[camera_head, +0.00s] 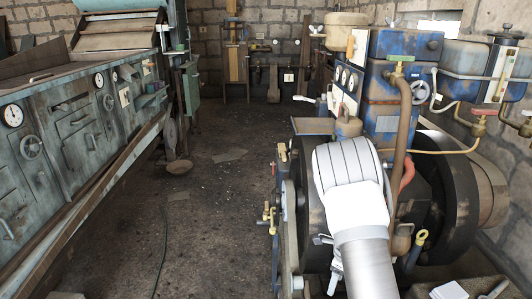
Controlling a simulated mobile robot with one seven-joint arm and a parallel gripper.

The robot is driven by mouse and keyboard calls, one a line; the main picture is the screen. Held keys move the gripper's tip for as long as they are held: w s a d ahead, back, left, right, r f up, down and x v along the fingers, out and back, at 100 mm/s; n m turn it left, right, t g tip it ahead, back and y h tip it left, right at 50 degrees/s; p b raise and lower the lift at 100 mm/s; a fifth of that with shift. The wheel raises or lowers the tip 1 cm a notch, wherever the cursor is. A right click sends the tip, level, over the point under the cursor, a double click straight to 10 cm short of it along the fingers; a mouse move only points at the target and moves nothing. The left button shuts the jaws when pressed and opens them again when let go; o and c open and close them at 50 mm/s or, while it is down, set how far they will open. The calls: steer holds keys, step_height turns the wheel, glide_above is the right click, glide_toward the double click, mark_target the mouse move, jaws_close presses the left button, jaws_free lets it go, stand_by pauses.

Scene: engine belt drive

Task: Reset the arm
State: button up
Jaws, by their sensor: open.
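I see no gripper fingers in the head camera view, and nothing is visibly held. An old engine fills the right side, with a rusty blue box (388,92) on top that carries round gauges on its left face. A large dark flywheel (452,195) stands at its right. A brown pipe (403,125) runs down from a green-handled valve (400,58). Part of the engine's middle is hidden behind white and silver shapes in the foreground.
A worn green-grey control bench (70,140) with dials and handwheels lines the left side. The concrete floor (215,200) between bench and engine is mostly clear, with a thin cable (164,245) on it. A block wall (275,30) closes the back.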

steer(key=s+a+r+n+t+y, duration=0.15)
steer(key=r+n, duration=0.25)
steer(key=r, duration=0.4)
steer(key=s+a+r+n, duration=0.3)
steer(key=r+n, duration=0.1)
steer(key=r, duration=0.4)
steer(key=s+a+r+n+t, duration=0.1)
steer(key=s+a+r+n, duration=0.25)
steer(key=r, duration=0.45)
steer(key=s+r+n+t+h, duration=0.1)
steer(key=s+r+n, duration=0.4)
steer(key=s+n, duration=0.3)
steer(key=s+r+n+t+h, duration=0.1)
steer(key=s+r+n+t, duration=0.1)
steer(key=s+r+n, duration=0.6)
step_height(320, 180, up, 18)
steer(key=s+m+p, duration=0.2)
steer(key=p, duration=1.7)
steer(key=shift+a+f+p, duration=0.2)
steer(key=shift+a+p, duration=0.05)
steer(key=shift+p, duration=0.15)
